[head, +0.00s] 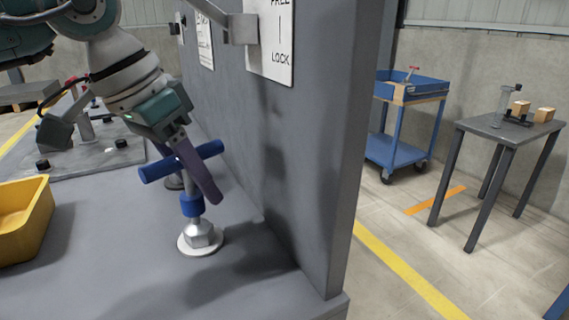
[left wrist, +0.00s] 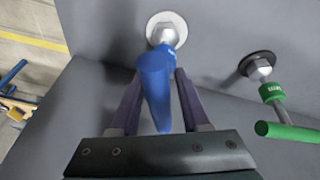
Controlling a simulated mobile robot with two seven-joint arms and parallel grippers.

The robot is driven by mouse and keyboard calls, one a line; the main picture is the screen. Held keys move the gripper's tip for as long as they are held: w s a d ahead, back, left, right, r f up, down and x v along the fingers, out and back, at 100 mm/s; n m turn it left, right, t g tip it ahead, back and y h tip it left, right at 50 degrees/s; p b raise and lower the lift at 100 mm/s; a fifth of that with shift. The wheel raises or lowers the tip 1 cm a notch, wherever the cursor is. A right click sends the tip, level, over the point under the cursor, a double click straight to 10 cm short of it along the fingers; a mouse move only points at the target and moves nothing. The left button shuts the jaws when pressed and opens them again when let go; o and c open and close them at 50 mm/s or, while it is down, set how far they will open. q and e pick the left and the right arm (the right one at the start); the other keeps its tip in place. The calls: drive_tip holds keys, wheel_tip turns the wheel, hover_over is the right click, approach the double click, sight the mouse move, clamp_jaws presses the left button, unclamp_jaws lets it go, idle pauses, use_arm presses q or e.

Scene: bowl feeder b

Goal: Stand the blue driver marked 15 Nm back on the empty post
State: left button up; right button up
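The blue T-handled driver (head: 191,205) stands nearly upright on the worktop beside the grey panel. Its silver hex end is at a pale round base (head: 201,243); I cannot tell how far it is seated. My left gripper (head: 207,180) has its purple fingers on either side of the blue crossbar and looks shut on it. The left wrist view shows the blue driver (left wrist: 155,80) between the fingers, its silver end over the pale disc (left wrist: 167,27). A green driver (left wrist: 272,95) stands at a dark disc to the right there. No 15 Nm marking is readable. My right gripper is not in view.
The tall grey panel (head: 320,150), with a FREE/LOCK sign (head: 270,45), rises close right of the driver. A yellow bin (head: 22,220) stands at the left. The front worktop (head: 120,260) is clear. A blue cart (head: 400,150) and small table (head: 490,128) stand beyond.

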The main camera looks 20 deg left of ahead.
use_arm(q)
drive_tip(key=shift+o, duration=0.9)
drive_tip(key=shift+s, duration=0.1)
